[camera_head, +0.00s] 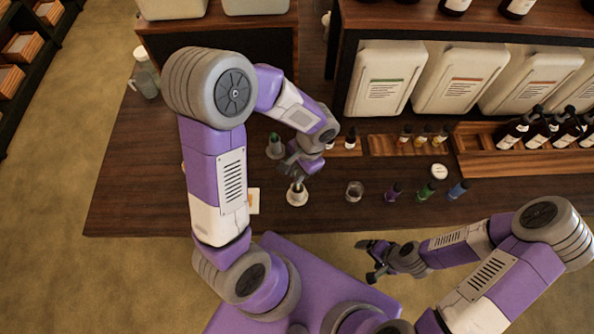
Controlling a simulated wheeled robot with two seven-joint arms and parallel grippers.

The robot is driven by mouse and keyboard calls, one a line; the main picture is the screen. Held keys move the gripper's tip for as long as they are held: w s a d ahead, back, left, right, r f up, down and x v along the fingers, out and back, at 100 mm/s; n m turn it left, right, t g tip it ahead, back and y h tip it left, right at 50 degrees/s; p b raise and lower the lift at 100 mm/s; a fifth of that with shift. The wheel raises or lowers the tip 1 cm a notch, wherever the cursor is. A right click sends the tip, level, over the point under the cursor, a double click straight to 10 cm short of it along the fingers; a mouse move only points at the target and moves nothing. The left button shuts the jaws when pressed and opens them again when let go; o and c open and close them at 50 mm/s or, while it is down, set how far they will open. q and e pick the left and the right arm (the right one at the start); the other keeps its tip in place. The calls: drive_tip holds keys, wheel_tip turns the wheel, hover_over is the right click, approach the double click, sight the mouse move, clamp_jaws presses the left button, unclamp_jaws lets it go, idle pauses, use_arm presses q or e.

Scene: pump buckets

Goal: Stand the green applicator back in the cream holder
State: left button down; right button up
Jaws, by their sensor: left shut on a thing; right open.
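The cream holder (297,198) is a small round pale piece standing near the front edge of the dark wooden counter, left of centre. My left gripper (298,174) is over it, shut on a slim thing that I take for the green applicator. The fingers hide most of that thing and its green does not show. A dark tip shows just at the holder's top; I cannot tell whether it touches or sits inside. My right gripper (370,258) is open and empty, in front of the counter's edge.
A grey-green stand (275,148) with a dark top is close behind my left gripper. A clear cup (354,191), purple (393,192), green (427,190) and blue (458,189) bottles stand to the right. Racks and white jugs (383,80) line the back.

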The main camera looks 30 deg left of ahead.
use_arm(q)
drive_tip(key=shift+f+b, duration=2.3)
drive_tip(key=shift+f, duration=0.45)
drive_tip(key=c, duration=1)
unclamp_jaws()
drive_tip(key=p+v, duration=0.2)
drive_tip(key=v, duration=0.5)
drive_tip(key=shift+w+r, duration=0.1)
drive_tip(key=shift+r, duration=0.2)
